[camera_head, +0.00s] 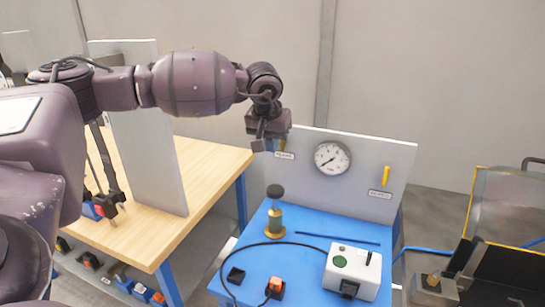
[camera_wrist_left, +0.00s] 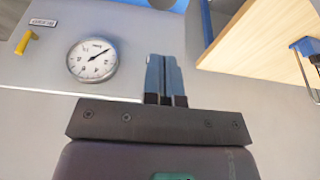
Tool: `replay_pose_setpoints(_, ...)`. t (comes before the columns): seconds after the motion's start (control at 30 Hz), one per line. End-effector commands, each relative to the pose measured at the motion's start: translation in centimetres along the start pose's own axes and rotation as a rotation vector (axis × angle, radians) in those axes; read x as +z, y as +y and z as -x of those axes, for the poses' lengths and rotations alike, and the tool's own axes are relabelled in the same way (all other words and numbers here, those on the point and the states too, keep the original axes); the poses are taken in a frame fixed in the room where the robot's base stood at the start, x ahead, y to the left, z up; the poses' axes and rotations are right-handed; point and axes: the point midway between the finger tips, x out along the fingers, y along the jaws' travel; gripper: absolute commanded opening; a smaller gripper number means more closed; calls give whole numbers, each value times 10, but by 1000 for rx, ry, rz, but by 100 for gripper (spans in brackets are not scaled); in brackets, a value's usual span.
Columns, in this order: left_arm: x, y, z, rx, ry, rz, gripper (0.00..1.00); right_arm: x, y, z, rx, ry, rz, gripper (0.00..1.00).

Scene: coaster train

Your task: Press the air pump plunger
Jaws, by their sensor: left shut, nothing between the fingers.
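The air pump is a brass cylinder (camera_head: 275,220) standing upright on the blue bench top (camera_head: 310,245). Its plunger has a black knob (camera_head: 275,191) on top, raised above the brass body. My left gripper (camera_head: 271,145) is in the air above the knob, clearly apart from it, in front of the grey panel's left edge. In the left wrist view its two fingers (camera_wrist_left: 166,82) are together, with nothing between them. The pump does not show in the left wrist view.
A grey panel (camera_head: 365,150) behind the pump carries a round gauge (camera_head: 332,158) and a yellow handle (camera_head: 386,176). A white box (camera_head: 352,272) with a green button and a black cable lie on the bench. A wooden table (camera_head: 215,170) stands to the left.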

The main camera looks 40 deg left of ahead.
Motion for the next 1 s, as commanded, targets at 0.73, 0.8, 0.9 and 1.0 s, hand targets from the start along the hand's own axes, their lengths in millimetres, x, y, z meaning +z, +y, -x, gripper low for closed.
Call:
replay_pose_setpoints(0.73, 9, 0, -116, 0, -3, 1, 0, -9, 2, 9, 1, -8, 0, 50)
replay_pose_setpoints(0.8, 10, 0, -120, 0, -2, 1, 0, -6, 2, 11, 2, -13, -1, 50)
replay_pose_setpoints(0.9, 11, 0, -125, 0, -1, 0, 0, -5, 2, 12, 2, -16, -1, 50)
replay_pose_setpoints(1.0, 12, 0, -126, 0, -1, 1, 0, -6, 2, 11, 2, -15, -1, 50)
